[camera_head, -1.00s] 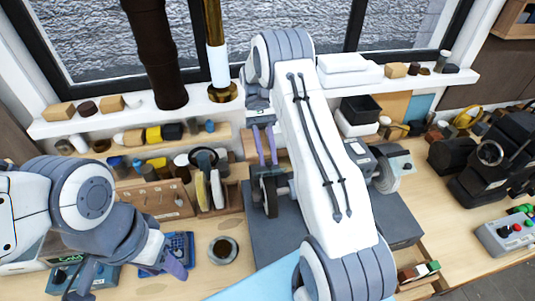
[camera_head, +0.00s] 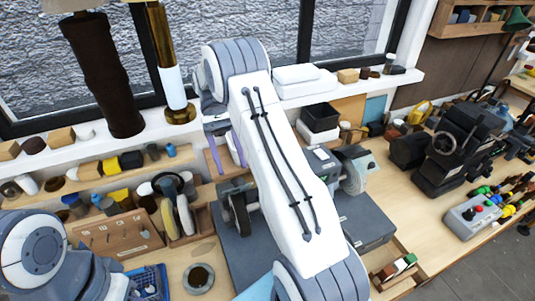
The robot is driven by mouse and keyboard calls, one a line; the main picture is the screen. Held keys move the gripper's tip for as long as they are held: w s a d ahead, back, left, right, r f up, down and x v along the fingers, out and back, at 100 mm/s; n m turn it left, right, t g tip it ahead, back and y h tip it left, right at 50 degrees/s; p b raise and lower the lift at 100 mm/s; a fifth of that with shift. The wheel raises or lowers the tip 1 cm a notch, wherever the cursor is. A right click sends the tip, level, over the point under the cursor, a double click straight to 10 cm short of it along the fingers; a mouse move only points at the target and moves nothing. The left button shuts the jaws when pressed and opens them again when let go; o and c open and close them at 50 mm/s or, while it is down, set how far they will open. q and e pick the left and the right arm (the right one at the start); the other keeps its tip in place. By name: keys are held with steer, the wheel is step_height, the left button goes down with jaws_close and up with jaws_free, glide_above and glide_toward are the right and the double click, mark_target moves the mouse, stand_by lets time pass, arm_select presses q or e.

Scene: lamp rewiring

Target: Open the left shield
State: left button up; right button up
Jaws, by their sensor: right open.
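A bench grinder stands on a dark grey base (camera_head: 238,268), mostly hidden behind my right arm. Its left wheel (camera_head: 240,212) shows left of the arm, and its right wheel (camera_head: 354,178) shows right of it. I cannot clearly make out the left shield near the left wheel. My right gripper (camera_head: 225,154) points down, with two purple fingers apart and nothing held. It appears above and slightly left of the left wheel in the picture; I cannot tell the depth gap. My left arm is at the lower left, its gripper mostly cut off by the frame.
A wooden rack with a round-handled tool (camera_head: 177,205) stands left of the grinder. A grey round cup (camera_head: 199,278) and a blue tray (camera_head: 150,282) lie in front. A dark machine (camera_head: 455,145) and a button box (camera_head: 472,216) stand at the right. A window shelf runs behind.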

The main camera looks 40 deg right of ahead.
steer(key=s+d+r, duration=0.7)
steer(key=s, duration=0.2)
steer(key=shift+s, duration=0.15)
steer(key=s+a+f+n+t+b, duration=0.3)
steer(key=a+f+b, duration=0.2)
steer(key=a+f, duration=0.3)
steer(key=s+a+f+n+t+h+b, duration=0.1)
steer(key=s+a+f+n+t+b, duration=0.2)
steer(key=a+f+b, duration=0.3)
steer(key=s+a+f+n+t+h+b, duration=0.1)
steer(key=s+a+f+n+t+b, duration=0.3)
steer(key=a+f, duration=0.6)
steer(key=a+t+b, duration=0.1)
steer(key=a+b, duration=0.1)
steer(key=shift+a, duration=0.4)
steer(key=shift+s, duration=0.1)
